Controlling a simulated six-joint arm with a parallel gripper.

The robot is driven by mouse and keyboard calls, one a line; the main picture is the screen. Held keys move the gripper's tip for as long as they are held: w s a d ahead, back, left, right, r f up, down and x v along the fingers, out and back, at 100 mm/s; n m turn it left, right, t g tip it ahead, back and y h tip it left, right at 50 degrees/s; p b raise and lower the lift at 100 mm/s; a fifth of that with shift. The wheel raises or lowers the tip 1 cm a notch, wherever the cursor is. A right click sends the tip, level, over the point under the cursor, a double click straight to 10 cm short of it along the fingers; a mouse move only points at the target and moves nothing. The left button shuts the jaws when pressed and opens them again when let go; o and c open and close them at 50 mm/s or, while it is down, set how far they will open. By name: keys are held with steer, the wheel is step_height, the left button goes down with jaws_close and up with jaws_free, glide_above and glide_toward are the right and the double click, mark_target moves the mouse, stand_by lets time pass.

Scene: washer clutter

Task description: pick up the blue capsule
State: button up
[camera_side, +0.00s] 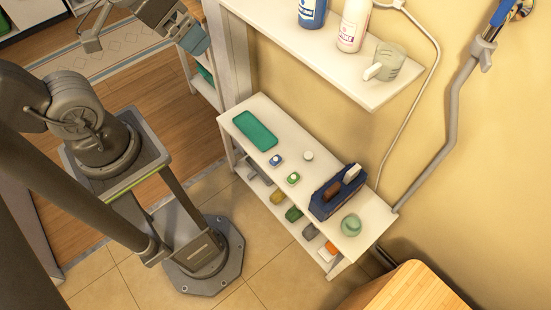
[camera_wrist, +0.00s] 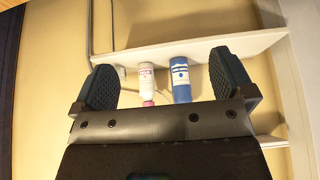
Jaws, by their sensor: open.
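The blue capsule (camera_side: 276,160) is a small blue and white piece in the side view. It lies on the white lower shelf (camera_side: 262,108), between the green tray and a green and white capsule (camera_side: 293,179). My gripper (camera_wrist: 165,76) is open and empty in the wrist view, with its two dark ribbed fingers wide apart. It faces the wall and the upper shelf. The blue capsule does not show in the wrist view. In the side view my arm's end is at the top left, well away from the capsule.
A teal tray (camera_side: 254,130), a round pale piece (camera_side: 308,155), a dark blue caddy (camera_side: 338,192) and a pale green cup (camera_side: 351,225) share the shelf. The upper shelf (camera_side: 300,40) holds a blue bottle (camera_side: 312,12), a white bottle (camera_side: 353,25) and a mug (camera_side: 385,63).

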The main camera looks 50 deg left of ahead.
stand_by(0.4)
steer(key=c, duration=0.4)
steer(key=shift+o, duration=0.2)
steer(key=d+f+m+g, duration=0.3)
steer(key=d+f+m, duration=0.2)
steer(key=d+f, duration=0.3)
steer(key=w+f+m+g, duration=0.1)
steer(key=w+f+m, duration=0.4)
steer(key=w+f, duration=0.6)
steer(key=m+g, duration=0.2)
steer(key=m, duration=0.5)
glide_toward(276, 159)
steer(key=shift+m, duration=0.3)
step_height(276, 159, down, 9)
steer(key=shift+s+f, duration=0.15)
